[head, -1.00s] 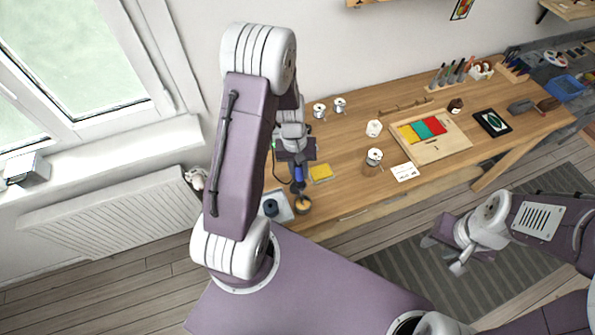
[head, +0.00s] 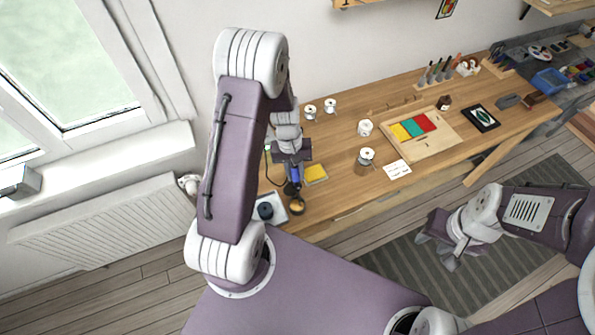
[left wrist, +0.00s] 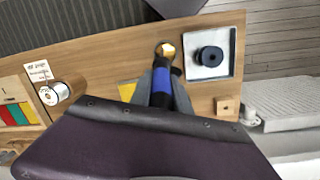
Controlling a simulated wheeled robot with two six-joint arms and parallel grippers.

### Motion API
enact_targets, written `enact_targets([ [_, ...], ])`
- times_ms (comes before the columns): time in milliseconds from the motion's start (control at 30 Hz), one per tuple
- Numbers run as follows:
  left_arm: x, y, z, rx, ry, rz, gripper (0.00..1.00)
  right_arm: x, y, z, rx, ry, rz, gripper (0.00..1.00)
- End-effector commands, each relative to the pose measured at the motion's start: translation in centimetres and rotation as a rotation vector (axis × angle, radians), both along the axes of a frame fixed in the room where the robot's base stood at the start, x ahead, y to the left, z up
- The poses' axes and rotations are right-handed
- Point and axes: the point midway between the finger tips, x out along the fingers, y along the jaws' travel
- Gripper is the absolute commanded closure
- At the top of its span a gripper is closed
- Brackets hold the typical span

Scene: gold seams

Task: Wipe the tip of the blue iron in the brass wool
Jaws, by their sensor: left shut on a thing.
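My left gripper (head: 294,167) is shut on the blue iron (head: 295,178), whose blue handle also shows between the fingers in the left wrist view (left wrist: 162,83). The iron points down toward the brass wool (head: 297,205), a gold round patch in a small cup near the front edge of the bench. In the left wrist view the gold wool (left wrist: 167,49) sits right at the iron's dark front end. The tip itself is hidden, so contact cannot be told. My right gripper (head: 436,250) is empty, its fingers apart, over the floor away from the bench.
A dark round spool-like thing (left wrist: 209,57) stands on a white tray (left wrist: 226,71) close beside the wool. A yellow pad (head: 315,173) lies behind the iron. Metal tins, a white card (head: 397,169) and a wooden tray of coloured pieces (head: 447,142) lie farther right.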

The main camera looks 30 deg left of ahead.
Motion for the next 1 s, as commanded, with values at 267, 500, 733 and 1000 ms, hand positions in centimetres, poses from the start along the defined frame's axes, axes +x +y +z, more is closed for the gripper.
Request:
enact_targets([
  [267, -0.5, 0.4, 0.0, 0.000, 0.001, 0.000, 1.00, 0.0, 0.0, 0.0, 0.000, 0.000, 0.000, 0.61],
  [500, -1.0, 0.8, 0.1, 0.000, 0.001, -0.001, 1.00, 0.0, 0.0, 0.0, 0.000, 0.000, 0.000, 0.61],
  [733, -1.5, 1.3, 0.0, 0.000, 0.001, 0.000, 1.00, 0.0, 0.0, -0.2, 0.000, 0.000, 0.000, 0.61],
  [1000, -1.8, 1.5, 0.0, 0.000, 0.002, -0.001, 1.00, 0.0, 0.0, -0.2, 0.000, 0.000, 0.000, 0.61],
])
